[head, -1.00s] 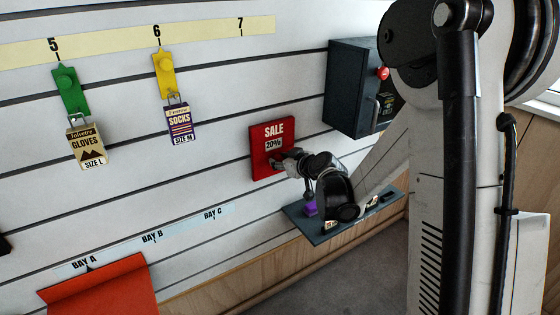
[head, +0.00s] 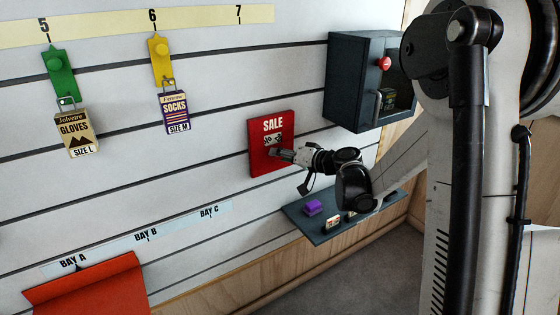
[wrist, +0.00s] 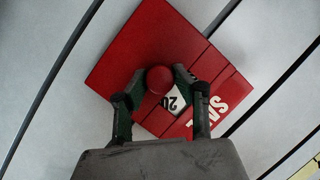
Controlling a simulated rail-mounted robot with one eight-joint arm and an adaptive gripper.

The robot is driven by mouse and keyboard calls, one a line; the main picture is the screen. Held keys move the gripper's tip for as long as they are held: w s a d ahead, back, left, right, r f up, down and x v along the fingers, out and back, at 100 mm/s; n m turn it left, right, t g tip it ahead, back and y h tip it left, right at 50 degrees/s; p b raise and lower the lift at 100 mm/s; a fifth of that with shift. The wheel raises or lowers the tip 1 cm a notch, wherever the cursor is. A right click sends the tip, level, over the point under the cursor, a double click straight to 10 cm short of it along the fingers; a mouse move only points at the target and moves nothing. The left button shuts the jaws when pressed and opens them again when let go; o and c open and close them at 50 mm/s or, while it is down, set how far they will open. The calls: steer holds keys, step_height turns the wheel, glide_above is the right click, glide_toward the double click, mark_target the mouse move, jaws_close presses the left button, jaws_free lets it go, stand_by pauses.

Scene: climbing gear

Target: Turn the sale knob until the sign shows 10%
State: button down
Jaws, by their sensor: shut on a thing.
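The red sale sign (head: 284,128) hangs on the slatted wall, with SALE in white at its top. Its small white window shows broken, unclear characters in the head view. In the wrist view the sign (wrist: 110,70) appears turned, and the window (wrist: 174,101) partly shows "20", the rest hidden behind a finger. The round red sale knob (wrist: 160,79) sits between my fingertips. My gripper (head: 279,154) is shut on the knob, one finger on each side; it also shows in the wrist view (wrist: 158,80).
A dark open cabinet (head: 345,83) with a red button is up to the right. A dark shelf (head: 321,234) with a purple block (head: 313,207) and small tags is below my arm. Gloves (head: 76,132) and socks (head: 175,111) hang left. An orange bin (head: 95,290) is low left.

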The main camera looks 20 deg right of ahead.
steer(key=m+b, duration=0.1)
steer(key=m+y, duration=0.1)
steer(key=m+b, duration=0.1)
steer(key=shift+f+t+y+b, duration=0.25)
steer(key=shift+t+y+b, duration=0.05)
steer(key=shift+y+b, duration=0.1)
steer(key=shift+m+t+y+b, duration=0.45)
steer(key=shift+m+b, duration=0.35)
steer(key=shift+m, duration=0.8)
steer(key=shift+r, duration=0.1)
steer(key=c, duration=1.4)
jaws_free()
steer(key=v, duration=1.2)
